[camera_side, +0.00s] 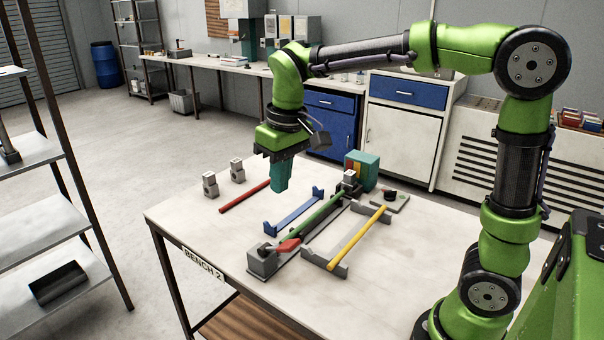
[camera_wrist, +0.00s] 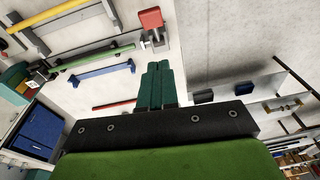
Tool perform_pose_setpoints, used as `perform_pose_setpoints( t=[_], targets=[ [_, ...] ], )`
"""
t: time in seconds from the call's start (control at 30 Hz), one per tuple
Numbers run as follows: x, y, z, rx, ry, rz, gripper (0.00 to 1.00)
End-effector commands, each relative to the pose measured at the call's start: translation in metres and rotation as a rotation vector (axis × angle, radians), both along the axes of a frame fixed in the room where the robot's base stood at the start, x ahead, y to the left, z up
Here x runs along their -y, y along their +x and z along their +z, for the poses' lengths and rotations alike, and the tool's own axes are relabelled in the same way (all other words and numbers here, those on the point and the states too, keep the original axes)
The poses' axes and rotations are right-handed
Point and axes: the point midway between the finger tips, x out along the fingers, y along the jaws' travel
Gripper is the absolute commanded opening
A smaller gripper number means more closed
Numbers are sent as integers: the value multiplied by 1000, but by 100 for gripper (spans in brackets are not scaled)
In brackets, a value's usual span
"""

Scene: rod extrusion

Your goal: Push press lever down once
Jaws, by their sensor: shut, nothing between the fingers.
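A red lever pad (camera_side: 287,246) shows on the grey block (camera_side: 262,263) at the near end of the press fixture; it also shows at the top of the wrist view (camera_wrist: 151,18). A green rod (camera_side: 322,216) runs from near that block towards a teal and red unit (camera_side: 362,170) at the back of the bench. My gripper (camera_side: 279,188) points down above the bench, behind and apart from the lever. Its teal fingers are together and empty, as the wrist view (camera_wrist: 157,66) also shows.
A yellow rod (camera_side: 358,238) rests on a grey rack at right. Two grey blocks (camera_side: 209,184) stand at back left. The front of the bench is clear.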

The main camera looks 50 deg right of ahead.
Motion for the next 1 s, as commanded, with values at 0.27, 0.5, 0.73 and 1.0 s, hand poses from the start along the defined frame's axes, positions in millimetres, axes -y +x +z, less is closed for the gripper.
perform_pose_setpoints(
  t=[0.27,0.5,0.73,1.0],
  targets=[
    [3,10,21,-63,-42,50,0],
    [2,8,20,-74,-39,58,0],
    [2,8,15,-75,-39,58,0],
    [2,9,-30,-79,-39,58,0]
  ],
)
